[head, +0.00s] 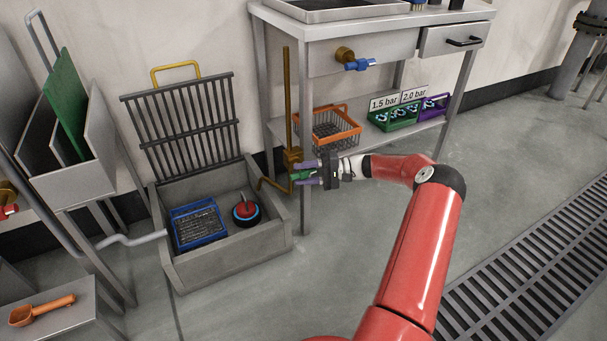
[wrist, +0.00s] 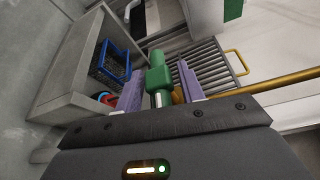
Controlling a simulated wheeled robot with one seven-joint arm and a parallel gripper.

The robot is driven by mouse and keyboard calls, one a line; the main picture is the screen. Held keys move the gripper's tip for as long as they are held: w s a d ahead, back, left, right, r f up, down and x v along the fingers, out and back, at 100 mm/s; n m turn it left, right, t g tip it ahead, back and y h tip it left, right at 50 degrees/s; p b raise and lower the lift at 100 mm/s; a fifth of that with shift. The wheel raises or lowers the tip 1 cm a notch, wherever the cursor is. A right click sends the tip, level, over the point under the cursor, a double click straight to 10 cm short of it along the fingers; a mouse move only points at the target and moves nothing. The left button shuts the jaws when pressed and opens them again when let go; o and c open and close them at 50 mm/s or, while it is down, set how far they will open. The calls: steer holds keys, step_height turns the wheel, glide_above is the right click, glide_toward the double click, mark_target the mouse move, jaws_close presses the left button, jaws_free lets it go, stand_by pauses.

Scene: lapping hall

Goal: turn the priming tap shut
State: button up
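A tap with a green handle (head: 299,175) sits on a brass pipe (head: 289,105) that stands beside the front-left leg of the steel bench. I see no label naming it the priming tap. My gripper (head: 304,173) is at this tap, with purple fingers on either side of the green handle. In the wrist view the green handle (wrist: 158,76) stands between the fingertips of my gripper (wrist: 160,68), with a narrow gap showing on each side. The fingers look open around it. The tap's body is partly hidden by the handle and fingers.
A grey sump (head: 270,243) with a raised grate (head: 182,125) holds a blue basket (head: 199,224) and a red round object (head: 246,210). A blue-handled tap (head: 358,65) is under the bench top. Orange basket (head: 335,125) and green bin (head: 394,118) stand on the shelf.

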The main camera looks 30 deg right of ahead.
mark_target(311, 173)
steer(key=v, duration=0.7)
steer(key=shift+s+d, duration=0.1)
steer(key=shift+d, duration=0.15)
